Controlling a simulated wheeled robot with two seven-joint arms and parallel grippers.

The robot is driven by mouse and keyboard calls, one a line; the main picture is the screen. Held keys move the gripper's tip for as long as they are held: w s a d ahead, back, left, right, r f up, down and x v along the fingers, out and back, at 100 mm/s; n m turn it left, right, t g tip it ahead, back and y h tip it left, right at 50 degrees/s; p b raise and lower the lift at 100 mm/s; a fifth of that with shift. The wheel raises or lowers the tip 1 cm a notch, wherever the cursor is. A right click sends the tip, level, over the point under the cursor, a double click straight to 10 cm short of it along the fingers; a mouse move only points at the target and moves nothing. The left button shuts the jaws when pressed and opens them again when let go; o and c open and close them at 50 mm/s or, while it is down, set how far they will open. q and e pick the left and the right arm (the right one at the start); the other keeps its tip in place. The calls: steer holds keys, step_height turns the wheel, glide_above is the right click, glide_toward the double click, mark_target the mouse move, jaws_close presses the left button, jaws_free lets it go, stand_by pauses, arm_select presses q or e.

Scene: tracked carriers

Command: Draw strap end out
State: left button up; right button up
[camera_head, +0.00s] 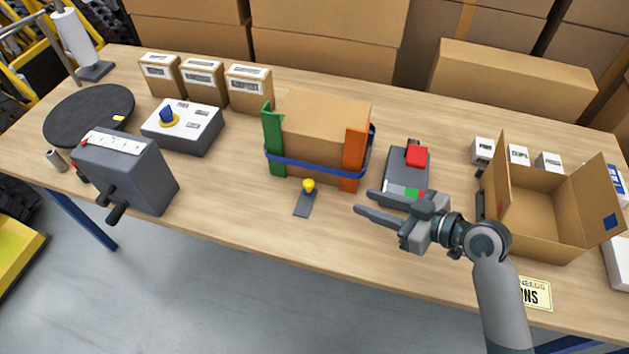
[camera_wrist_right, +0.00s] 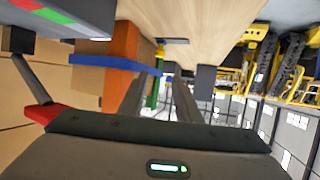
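A blue strap (camera_head: 311,168) runs around a brown cardboard box (camera_head: 325,125), across a green corner piece (camera_head: 273,145) and an orange corner piece (camera_head: 354,158). In front of the box a flat grey tab with a yellow knob (camera_head: 308,186) lies on the table; I cannot tell whether it joins the strap. No loose strap end can be made out. My right gripper (camera_head: 364,201) is open and empty, its fingers pointing left, in front of the orange corner and right of the knob. The strap also shows in the right wrist view (camera_wrist_right: 113,64). My left gripper is out of view.
A grey device with a red block (camera_head: 417,156) stands right of the box, close behind my right gripper. An open carton (camera_head: 540,208) is farther right. A grey crank unit (camera_head: 125,175) and a white-topped knob box (camera_head: 183,127) stand left. The table front between is clear.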

mark_target(310, 183)
steer(key=p+x, duration=0.4)
steer(key=x, duration=1.1)
steer(key=shift+w+a+f, duration=0.2)
steer(key=shift+w, duration=0.1)
steer(key=shift+x, duration=0.9)
